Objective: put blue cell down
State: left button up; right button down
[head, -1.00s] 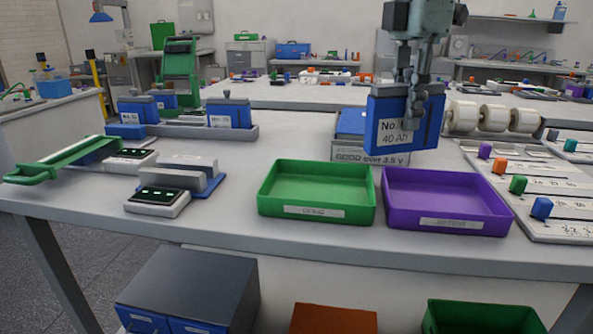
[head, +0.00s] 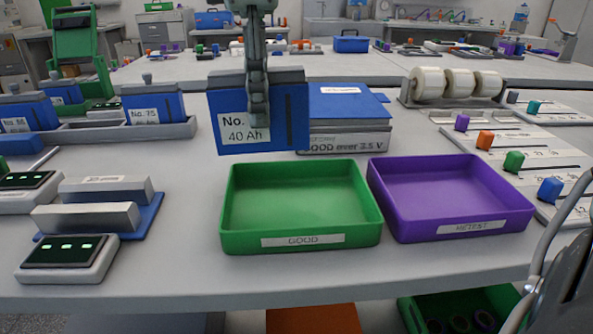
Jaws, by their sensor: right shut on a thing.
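The blue cell (head: 283,122), labelled "40 Ah", hangs upright in my right gripper (head: 258,108). The gripper comes down from the top and is shut on it, with a finger in front of its face. In the picture the cell is behind the green GOOD tray (head: 302,242) and left of a stack with a blue top (head: 345,105) and a "GOOD over 3.5 V" label. Its lower edge appears above the table. The green tray and the purple RETEST tray (head: 455,231) are empty. My left gripper is not in view.
Other blue cells (head: 152,104) stand in a grey rack (head: 175,130) at left. Testers with green displays (head: 65,251) lie at front left. White rolls (head: 455,82) and panels with coloured knobs (head: 513,162) are at right. The tabletop (head: 180,190) left of the green tray is clear.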

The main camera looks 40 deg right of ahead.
jog(key=shift+s+d+f+p, duration=0.1)
jog(key=shift+s+d+f, duration=0.25)
jog(key=shift+s+f, duration=0.7)
jog(key=shift+s+d+f+p, duration=0.1)
jog(key=shift+s+d+f, duration=0.4)
jog(key=shift+f, duration=0.95)
jog(key=shift+s+d+f+p, duration=0.1)
jog(key=shift+s+d+f, duration=0.05)
jog(key=shift+s+f, duration=1)
jog(key=c, duration=1.3)
grip_release()
jog(key=shift+w+f, duration=0.1)
jog(key=shift+f, duration=0.05)
jog(key=shift+c, duration=0.2)
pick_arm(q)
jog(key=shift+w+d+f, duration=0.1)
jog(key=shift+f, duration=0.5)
